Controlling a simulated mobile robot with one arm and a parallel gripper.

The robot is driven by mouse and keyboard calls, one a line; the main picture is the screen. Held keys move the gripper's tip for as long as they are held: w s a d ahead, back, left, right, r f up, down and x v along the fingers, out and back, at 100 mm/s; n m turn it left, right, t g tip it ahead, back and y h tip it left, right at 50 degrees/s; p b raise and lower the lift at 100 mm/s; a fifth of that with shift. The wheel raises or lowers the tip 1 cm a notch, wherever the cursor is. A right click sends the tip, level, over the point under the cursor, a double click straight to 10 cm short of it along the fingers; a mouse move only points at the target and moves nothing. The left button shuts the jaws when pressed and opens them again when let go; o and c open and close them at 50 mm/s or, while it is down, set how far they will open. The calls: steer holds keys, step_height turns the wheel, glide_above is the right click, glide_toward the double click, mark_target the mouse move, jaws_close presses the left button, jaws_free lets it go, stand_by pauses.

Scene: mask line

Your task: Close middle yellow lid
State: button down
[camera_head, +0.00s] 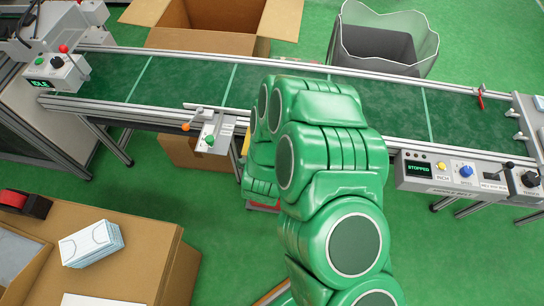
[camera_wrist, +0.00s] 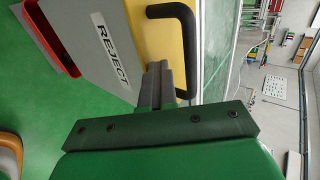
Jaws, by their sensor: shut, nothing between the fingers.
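The yellow lid (camera_wrist: 142,14) shows at the top of the wrist view, with a black bar handle (camera_wrist: 188,42). It lies along the edge of a grey box (camera_wrist: 85,22) labelled REJECT. I cannot tell whether the lid is fully down. My gripper (camera_wrist: 158,78) is shut and empty, its fingers close to the lid's lower part and just left of the handle. Contact is not clear. In the head view my arm covers the gripper and most of the box; only a yellow sliver (camera_head: 246,144) shows beside the arm.
A conveyor belt (camera_head: 190,85) runs behind my arm, with a STOPPED control panel (camera_head: 450,174) at right. An orange-knobbed lever (camera_head: 186,126) projects at its front edge. A cardboard box (camera_head: 215,40) and a clear-lined bin (camera_head: 385,45) stand behind. Boxed masks (camera_head: 91,244) lie at lower left.

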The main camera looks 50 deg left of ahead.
steer(key=v, duration=0.7)
stand_by(0.6)
steer(key=shift+s+d+r, duration=0.1)
steer(key=shift+d, duration=0.05)
steer(key=shift+r, duration=0.1)
